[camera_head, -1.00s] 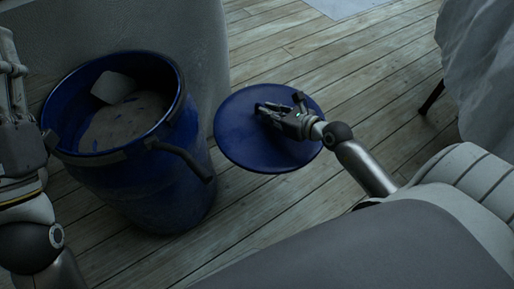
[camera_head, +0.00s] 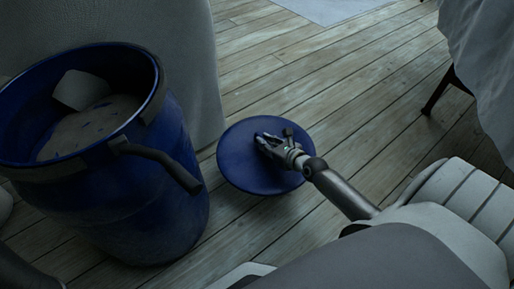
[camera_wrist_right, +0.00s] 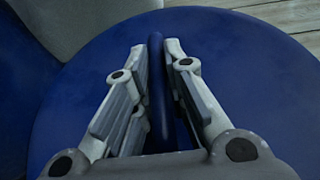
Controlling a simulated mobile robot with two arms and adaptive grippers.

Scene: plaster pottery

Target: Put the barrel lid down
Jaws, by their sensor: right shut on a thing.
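The barrel lid (camera_head: 240,172) is a round blue disc over the wooden floor, right of the barrel. My right gripper (camera_head: 264,138) is at its top, shut on the lid's handle. In the right wrist view, the fingers (camera_wrist_right: 158,50) stand on both sides of the upright blue handle, with the lid (camera_wrist_right: 255,90) spread out below. The lid looks close to level; I cannot tell whether it touches the floor. The blue barrel (camera_head: 150,195) stands open, with grey powder (camera_head: 85,128) and a pale block (camera_head: 82,89) inside. My left gripper is out of view.
The barrel's dark clamp lever (camera_head: 160,160) sticks out toward the lid. A grey draped cloth (camera_head: 180,50) hangs behind the barrel. A cloth-covered piece with a dark leg (camera_head: 440,88) stands at right. The plank floor (camera_head: 330,85) behind the lid is clear.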

